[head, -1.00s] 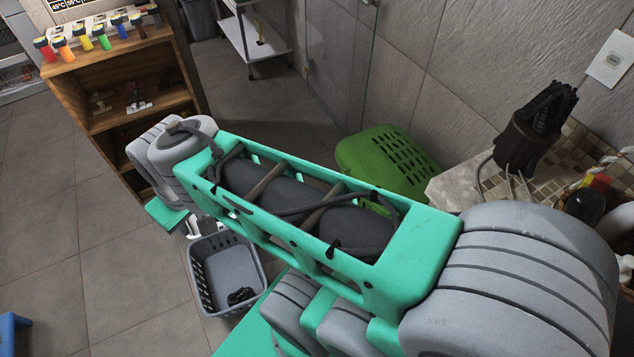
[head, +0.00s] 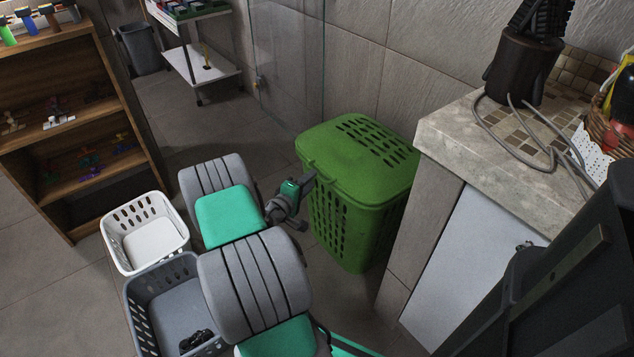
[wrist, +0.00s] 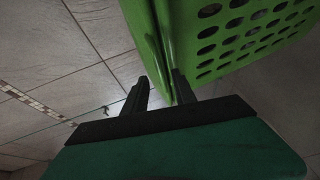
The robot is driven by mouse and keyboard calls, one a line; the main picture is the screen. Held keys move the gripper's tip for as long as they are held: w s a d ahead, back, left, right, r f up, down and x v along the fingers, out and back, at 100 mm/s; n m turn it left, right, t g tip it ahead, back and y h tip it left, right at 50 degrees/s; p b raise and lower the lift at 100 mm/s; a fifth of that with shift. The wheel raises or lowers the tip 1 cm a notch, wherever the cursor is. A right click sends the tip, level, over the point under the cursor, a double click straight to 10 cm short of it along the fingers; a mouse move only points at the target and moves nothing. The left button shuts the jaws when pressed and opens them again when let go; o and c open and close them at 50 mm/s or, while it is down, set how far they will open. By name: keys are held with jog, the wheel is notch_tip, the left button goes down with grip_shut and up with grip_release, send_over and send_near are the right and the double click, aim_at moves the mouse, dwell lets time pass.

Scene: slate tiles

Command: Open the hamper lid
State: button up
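The green hamper (head: 345,225) stands on the floor against the tiled wall, and its perforated lid (head: 345,150) lies shut on top. My gripper (head: 308,181) is at the hamper's left side, just below the lid's front lip. In the wrist view the two dark fingers of my gripper (wrist: 160,92) are apart. The green lid edge (wrist: 150,40) and the holed green wall or lid (wrist: 240,35) show just beyond them. The edge runs down toward the gap between the fingers; I cannot tell whether they touch it.
A stone counter (head: 450,135) with a dark holder and cable stands right of the hamper. A white basket (head: 180,235) and a grey basket (head: 135,290) sit on the floor at left, near my arm. A wooden shelf (head: 125,90) is at far left.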

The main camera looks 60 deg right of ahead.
jog(key=b+x, duration=0.1)
jog(key=x, duration=0.4)
jog(key=shift+d, duration=0.2)
jog(key=shift+a+f, duration=0.1)
grip_shut()
jog(key=shift+f, duration=0.1)
